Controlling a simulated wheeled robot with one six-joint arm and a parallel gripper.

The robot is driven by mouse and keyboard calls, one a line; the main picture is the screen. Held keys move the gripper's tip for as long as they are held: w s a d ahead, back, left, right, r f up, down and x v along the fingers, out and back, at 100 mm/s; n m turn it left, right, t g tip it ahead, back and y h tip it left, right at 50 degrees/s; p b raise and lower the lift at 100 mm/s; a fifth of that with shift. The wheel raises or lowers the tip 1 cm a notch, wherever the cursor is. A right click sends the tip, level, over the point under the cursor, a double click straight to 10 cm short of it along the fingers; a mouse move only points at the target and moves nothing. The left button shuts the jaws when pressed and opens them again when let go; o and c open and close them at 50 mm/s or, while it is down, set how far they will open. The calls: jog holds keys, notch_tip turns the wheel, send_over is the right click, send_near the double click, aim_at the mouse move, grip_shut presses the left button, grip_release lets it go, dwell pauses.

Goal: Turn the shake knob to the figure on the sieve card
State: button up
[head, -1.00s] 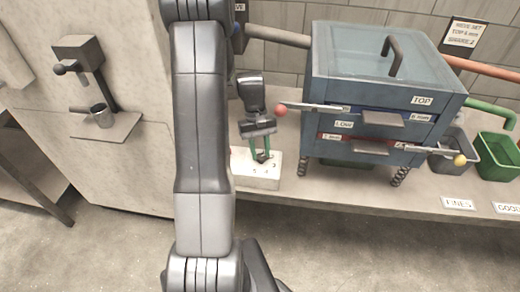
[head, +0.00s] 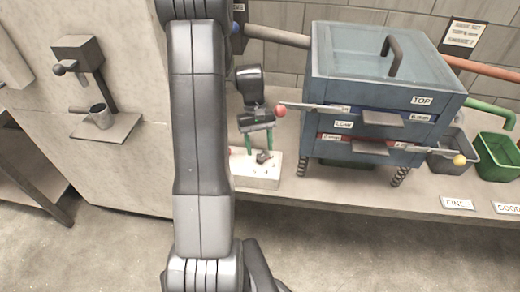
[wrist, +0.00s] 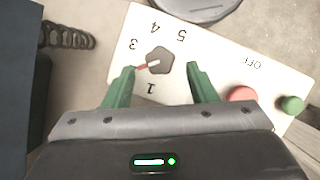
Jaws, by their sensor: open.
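The shake knob (wrist: 160,60) is a dark grey knob on a white control box (wrist: 225,45), which also shows in the head view (head: 256,180). Its red pointer aims left and slightly down in the wrist view, between the 3 and the 1; the figure there is hidden by the left finger. My gripper (wrist: 160,75) is open, its green fingers apart on either side of the knob and just above it, touching nothing that I can see. The sieve card (head: 464,34) hangs on the wall at upper right; its last line seems to read SHAKE 2, but the print is blurred.
A red button (wrist: 242,95) and a green button (wrist: 291,104) sit near OFF on the box. Grey (head: 447,160) and green (head: 500,158) bins stand at far right.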

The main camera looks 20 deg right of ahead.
jog(key=v, duration=0.5)
jog(key=shift+w+r, duration=0.1)
jog(key=shift+r, duration=0.2)
jog(key=x, duration=0.7)
jog(key=shift+f, duration=0.35)
jog(key=shift+r+n, duration=0.1)
jog(key=shift+n, duration=0.7)
